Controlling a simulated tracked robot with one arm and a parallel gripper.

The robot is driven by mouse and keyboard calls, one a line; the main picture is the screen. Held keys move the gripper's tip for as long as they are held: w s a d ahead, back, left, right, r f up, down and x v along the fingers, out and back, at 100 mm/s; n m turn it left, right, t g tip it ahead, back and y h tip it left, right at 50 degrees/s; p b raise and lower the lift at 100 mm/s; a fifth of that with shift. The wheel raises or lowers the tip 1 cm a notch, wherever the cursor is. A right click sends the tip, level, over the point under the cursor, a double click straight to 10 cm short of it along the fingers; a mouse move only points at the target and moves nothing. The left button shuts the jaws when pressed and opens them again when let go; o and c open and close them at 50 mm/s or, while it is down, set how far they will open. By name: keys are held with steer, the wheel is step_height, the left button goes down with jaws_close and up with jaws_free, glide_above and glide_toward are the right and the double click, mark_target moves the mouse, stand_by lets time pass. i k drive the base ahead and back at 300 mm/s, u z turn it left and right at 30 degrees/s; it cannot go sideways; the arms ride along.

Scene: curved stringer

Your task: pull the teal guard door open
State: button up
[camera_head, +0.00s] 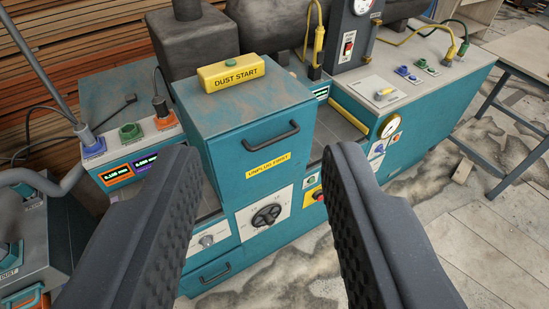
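The teal guard door (229,149) is the front face of a worn teal box on the machine. It appears closed, flush with the box. A dark bar handle (271,136) is fixed across its upper part, and a yellow "UNPLUG FIRST" label (268,165) sits below. My gripper (262,165) is open, with its two black ridged fingers wide apart at left and right. The handle shows between the fingers, beyond their tips; nothing is held. The left finger hides part of the machine's left front.
A yellow "DUST START" box (231,74) sits on top of the teal box. Below the door are a white panel with a black handwheel (267,215) and a lower drawer (208,275). A pressure gauge (390,125) is at right. Open floor (480,235) lies at lower right; a grey machine (40,235) stands at left.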

mark_target(246, 159)
steer(key=z, duration=0.05)
steer(key=i, duration=1)
steer(key=z, duration=1.05)
steer(key=k, duration=1.75)
steer(key=u, duration=0.65)
steer(key=i, duration=1)
steer(key=z, duration=0.05)
